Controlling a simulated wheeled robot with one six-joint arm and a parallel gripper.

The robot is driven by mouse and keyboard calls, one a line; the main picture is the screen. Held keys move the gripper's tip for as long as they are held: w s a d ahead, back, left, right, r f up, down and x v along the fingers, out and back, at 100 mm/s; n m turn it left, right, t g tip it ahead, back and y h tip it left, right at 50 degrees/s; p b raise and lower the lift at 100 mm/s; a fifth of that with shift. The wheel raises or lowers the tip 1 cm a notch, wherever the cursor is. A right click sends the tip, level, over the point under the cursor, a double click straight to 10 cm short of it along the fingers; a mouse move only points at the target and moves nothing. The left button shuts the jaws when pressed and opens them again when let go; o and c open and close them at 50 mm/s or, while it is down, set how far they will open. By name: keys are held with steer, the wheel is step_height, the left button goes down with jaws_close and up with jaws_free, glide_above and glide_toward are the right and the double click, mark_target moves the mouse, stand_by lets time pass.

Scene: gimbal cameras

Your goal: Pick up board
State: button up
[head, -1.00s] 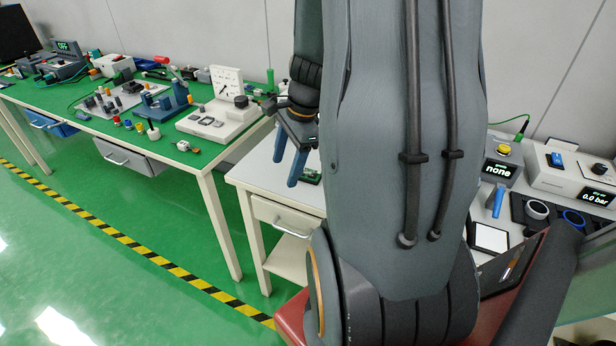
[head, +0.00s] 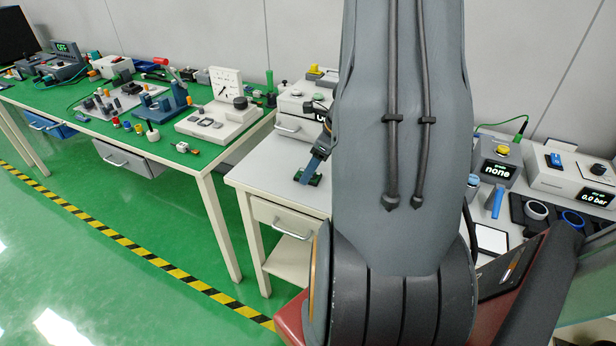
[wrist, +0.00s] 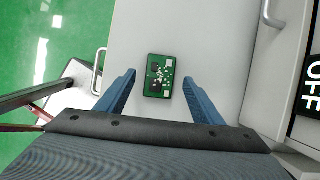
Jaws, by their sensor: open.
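The board (wrist: 159,76) is a small green circuit board with light and dark parts on it. It lies flat on a pale grey table top, and in the head view the board (head: 314,179) is partly hidden by my gripper. My gripper (wrist: 159,82) is open and empty. In the wrist view its two blue fingers stand on either side of the board, with a gap on each side. In the head view my gripper (head: 307,178) is low over the table at the board; whether the fingertips touch the table I cannot tell.
The small white table (head: 262,172) has a drawer with a handle (head: 293,229) below. A white device (head: 297,105) stands at its back. A green-topped bench (head: 92,111) with several instruments is to the left. The table top around the board is clear.

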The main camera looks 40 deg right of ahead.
steer(key=shift+x, duration=0.75)
steer(key=c, duration=1.1)
steer(key=shift+r, duration=0.15)
